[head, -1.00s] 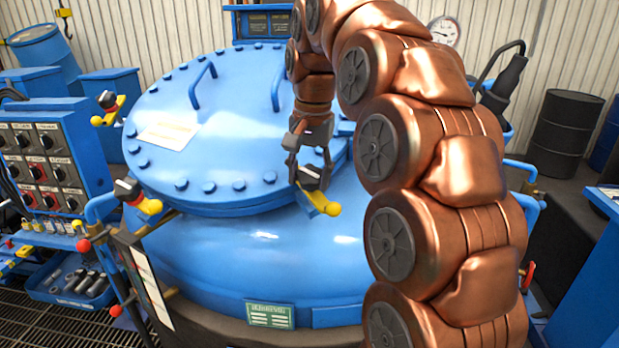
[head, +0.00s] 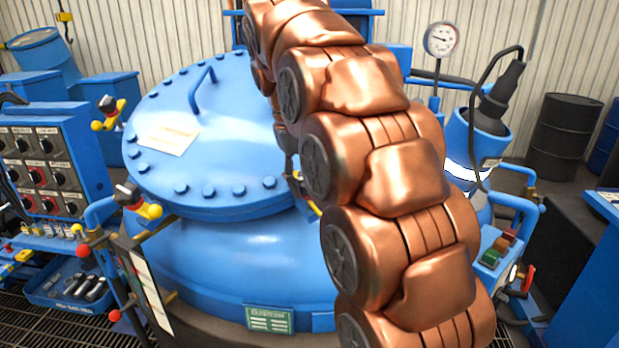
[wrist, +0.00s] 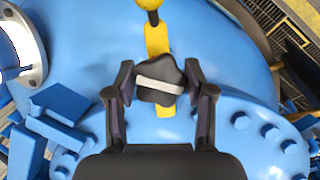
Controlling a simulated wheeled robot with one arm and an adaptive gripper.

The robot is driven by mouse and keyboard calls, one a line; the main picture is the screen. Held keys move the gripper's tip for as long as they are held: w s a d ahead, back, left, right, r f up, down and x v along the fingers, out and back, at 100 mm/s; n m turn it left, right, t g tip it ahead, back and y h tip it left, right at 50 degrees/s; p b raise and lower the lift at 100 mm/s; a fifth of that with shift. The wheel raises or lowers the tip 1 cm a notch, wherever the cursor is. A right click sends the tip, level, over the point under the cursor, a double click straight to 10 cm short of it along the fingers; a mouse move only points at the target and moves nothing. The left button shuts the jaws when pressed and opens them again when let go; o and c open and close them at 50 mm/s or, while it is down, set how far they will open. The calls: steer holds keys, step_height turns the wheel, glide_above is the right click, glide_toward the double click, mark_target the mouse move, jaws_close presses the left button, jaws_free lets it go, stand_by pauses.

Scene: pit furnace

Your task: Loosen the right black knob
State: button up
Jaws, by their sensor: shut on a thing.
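The right black knob (wrist: 148,95) is a star-shaped head with a pale bar across it, in the middle of the wrist view. It sits on a yellow clamp arm (wrist: 158,40) at the edge of the blue furnace lid (wrist: 235,150). My gripper (wrist: 160,78) is shut on the knob, one finger on each side. In the head view my copper arm hides the knob and most of the gripper. The lid also shows in the head view (head: 235,130), lying on the furnace body. Whether the knob has turned cannot be told.
A blue control box (head: 45,165) is at the far left. A blue cylinder with a cable (head: 470,150) stands right of my arm.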

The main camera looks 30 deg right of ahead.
steer(key=shift+n, duration=0.3)
steer(key=o, duration=1.2)
steer(key=shift+c, duration=0.2)
steer(key=shift+m, duration=1)
steer(key=m+y, duration=0.1)
steer(key=m, duration=0.3)
steer(key=shift+y+b, duration=0.3)
steer(key=shift+y, duration=0.1)
steer(key=m+t+y, duration=0.1)
steer(key=m, duration=0.2)
steer(key=shift+r+p, duration=0.1)
steer(key=shift+p, duration=0.25)
steer(key=shift+m+t+y+p, duration=0.4)
steer(key=shift+m+t+p, duration=0.25)
steer(key=shift+m, duration=1.45)
